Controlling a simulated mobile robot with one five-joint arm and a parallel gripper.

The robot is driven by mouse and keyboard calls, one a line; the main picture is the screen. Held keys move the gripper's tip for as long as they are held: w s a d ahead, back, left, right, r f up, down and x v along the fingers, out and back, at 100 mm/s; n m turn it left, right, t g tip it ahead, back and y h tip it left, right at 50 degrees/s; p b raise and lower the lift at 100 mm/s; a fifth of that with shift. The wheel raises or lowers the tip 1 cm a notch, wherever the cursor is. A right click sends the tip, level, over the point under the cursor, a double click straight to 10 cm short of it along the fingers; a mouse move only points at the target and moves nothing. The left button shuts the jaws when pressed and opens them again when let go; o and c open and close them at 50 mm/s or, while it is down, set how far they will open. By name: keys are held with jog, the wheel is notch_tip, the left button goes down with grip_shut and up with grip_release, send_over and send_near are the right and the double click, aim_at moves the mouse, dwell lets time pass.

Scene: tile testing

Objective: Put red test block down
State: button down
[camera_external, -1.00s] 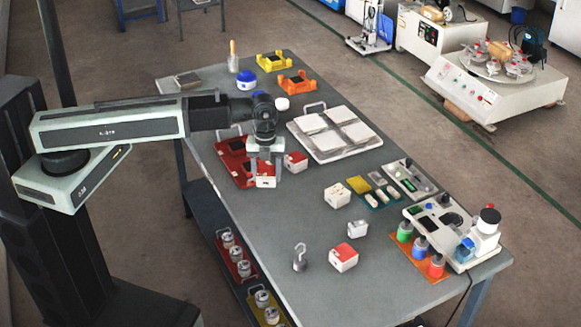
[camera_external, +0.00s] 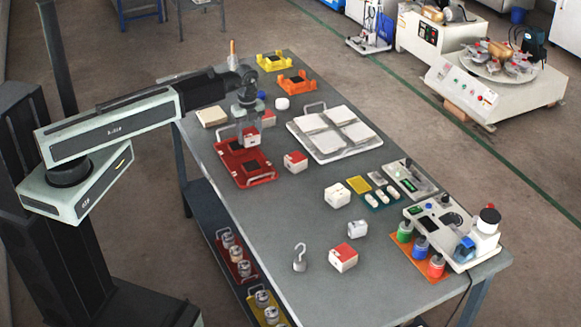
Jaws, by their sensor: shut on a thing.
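My gripper (camera_external: 250,133) points down over the far end of the red tray (camera_external: 270,180). It is shut on a small white block with a red face (camera_external: 252,140), the red test block. The block is close to the tray's back edge; I cannot tell whether it touches anything below. The tray has dark square pads (camera_external: 251,166). Another white and red block (camera_external: 269,118) stands just behind the gripper, partly hidden. A third one (camera_external: 295,162) stands on the table right of the tray.
A large tray of white tiles (camera_external: 335,134) lies to the right. A pale tile (camera_external: 211,116) lies left of the gripper. Orange (camera_external: 297,82) and yellow (camera_external: 273,61) holders stand at the back. The front left of the table (camera_external: 262,228) is clear.

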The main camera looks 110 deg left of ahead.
send_over(276, 143)
jog(key=shift+w+f+b, duration=0.1)
jog(key=shift+f+b, duration=0.3)
jog(key=shift+f, duration=0.1)
notch_tip(276, 143, down, 4)
jog(key=b, duration=0.4)
jog(key=shift+d+r, duration=0.1)
jog(key=shift+r, duration=0.15)
jog(key=shift+f, duration=0.25)
jog(key=c, duration=0.5)
grip_release()
jog(key=shift+r, duration=0.1)
notch_tip(276, 143, up, 12)
jog(key=p, duration=1.2)
jog(key=shift+r, duration=0.15)
